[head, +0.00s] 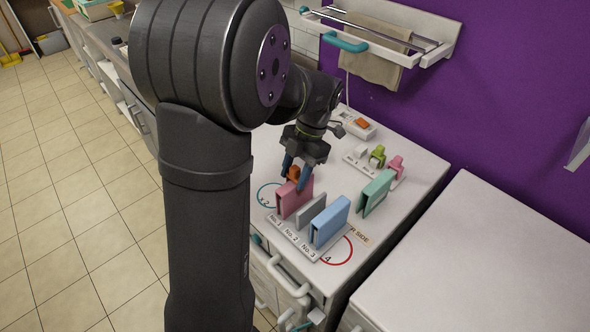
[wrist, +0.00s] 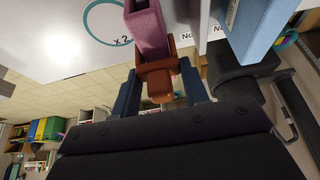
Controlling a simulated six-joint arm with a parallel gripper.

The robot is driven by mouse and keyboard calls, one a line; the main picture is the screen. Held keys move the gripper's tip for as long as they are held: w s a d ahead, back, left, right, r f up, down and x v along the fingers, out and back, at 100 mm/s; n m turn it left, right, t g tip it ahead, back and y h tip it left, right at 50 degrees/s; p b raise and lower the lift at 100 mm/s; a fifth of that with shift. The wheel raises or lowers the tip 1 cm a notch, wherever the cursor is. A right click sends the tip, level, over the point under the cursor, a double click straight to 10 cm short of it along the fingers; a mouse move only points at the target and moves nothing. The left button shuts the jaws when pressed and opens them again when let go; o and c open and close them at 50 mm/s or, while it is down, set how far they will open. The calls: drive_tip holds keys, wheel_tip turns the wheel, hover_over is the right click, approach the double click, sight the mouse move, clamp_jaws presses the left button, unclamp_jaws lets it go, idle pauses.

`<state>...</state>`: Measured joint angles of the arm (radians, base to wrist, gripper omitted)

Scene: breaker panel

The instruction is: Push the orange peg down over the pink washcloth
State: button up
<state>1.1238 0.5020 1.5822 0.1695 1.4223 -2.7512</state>
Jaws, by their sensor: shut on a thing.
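The pink washcloth (head: 294,197) stands upright in the No. 1 place of the white labelled rack (head: 292,238). It also shows in the wrist view (wrist: 147,25). The orange peg (head: 293,173) is at the top of the pink washcloth. In the wrist view the peg (wrist: 157,80) has its fork end at the cloth's edge, with arms on both sides of it. My gripper (head: 298,176) has its blue fingers on both sides of the peg and is shut on it. How deep the cloth sits in the fork is hidden.
A grey panel (head: 311,212) and a blue cloth (head: 330,221) stand right of the pink one. A green cloth (head: 375,192) stands behind. White, green (head: 377,156) and pink (head: 395,165) pegs sit on a small rack. A towel rail (head: 380,30) hangs on the purple wall.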

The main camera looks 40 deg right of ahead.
drive_tip(key=shift+f, duration=0.4)
drive_tip(key=o, duration=1.1)
drive_tip(key=shift+r, duration=0.1)
drive_tip(key=v, duration=1.7)
drive_tip(key=shift+r, duration=0.2)
drive_tip(key=shift+f, duration=0.1)
drive_tip(key=x, duration=1.7)
drive_tip(key=shift+f, duration=0.15)
